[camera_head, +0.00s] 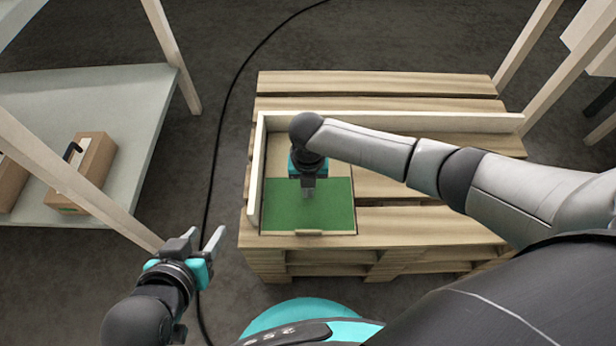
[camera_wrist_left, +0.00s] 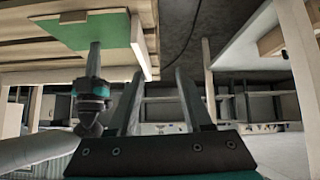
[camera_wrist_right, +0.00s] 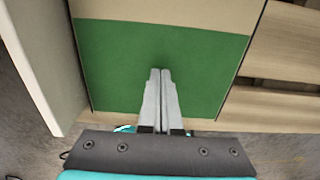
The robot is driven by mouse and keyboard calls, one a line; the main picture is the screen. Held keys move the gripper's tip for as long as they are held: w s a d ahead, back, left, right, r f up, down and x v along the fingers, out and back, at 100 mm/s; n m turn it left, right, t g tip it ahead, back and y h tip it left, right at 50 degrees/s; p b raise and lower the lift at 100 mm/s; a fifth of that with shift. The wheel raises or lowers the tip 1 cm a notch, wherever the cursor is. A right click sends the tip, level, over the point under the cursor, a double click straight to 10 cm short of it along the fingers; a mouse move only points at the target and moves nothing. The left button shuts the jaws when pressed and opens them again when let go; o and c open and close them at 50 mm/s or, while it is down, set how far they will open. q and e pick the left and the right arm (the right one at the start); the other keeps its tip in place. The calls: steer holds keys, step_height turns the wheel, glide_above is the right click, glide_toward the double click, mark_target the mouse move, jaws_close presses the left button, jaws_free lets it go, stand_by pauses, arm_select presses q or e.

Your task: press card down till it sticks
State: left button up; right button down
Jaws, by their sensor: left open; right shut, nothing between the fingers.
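The green card (camera_head: 332,208) lies flat on a tan board or box top (camera_head: 277,160) on the wooden pallet. It fills much of the right wrist view (camera_wrist_right: 118,62) and also shows in the left wrist view (camera_wrist_left: 70,28). My right gripper (camera_head: 308,197) is shut and empty, pointing down with its fingertips over the card's middle. In the right wrist view its tips (camera_wrist_right: 160,72) appear at or very near the card; contact is hard to tell. My left gripper (camera_head: 203,238) is open and empty, off the pallet's front left corner.
White rails (camera_head: 254,180) edge the pallet (camera_head: 380,85) on the left and back of the card. A small tan tab (camera_head: 309,232) sits at the card's front edge. A shelf (camera_head: 90,95) with cardboard boxes (camera_head: 84,172) stands at the left. A black cable crosses the floor.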

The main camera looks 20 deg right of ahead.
steer(key=shift+r+p, duration=0.55)
steer(key=shift+r, duration=0.1)
steer(key=shift+r+p, duration=1.25)
steer(key=shift+p, duration=0.1)
arm_select(q)
steer(key=s+a+f+g+y+p, duration=0.2)
steer(key=s+a+f+g, duration=0.3)
steer(key=f, duration=0.2)
arm_select(e)
steer(key=shift+r, duration=1)
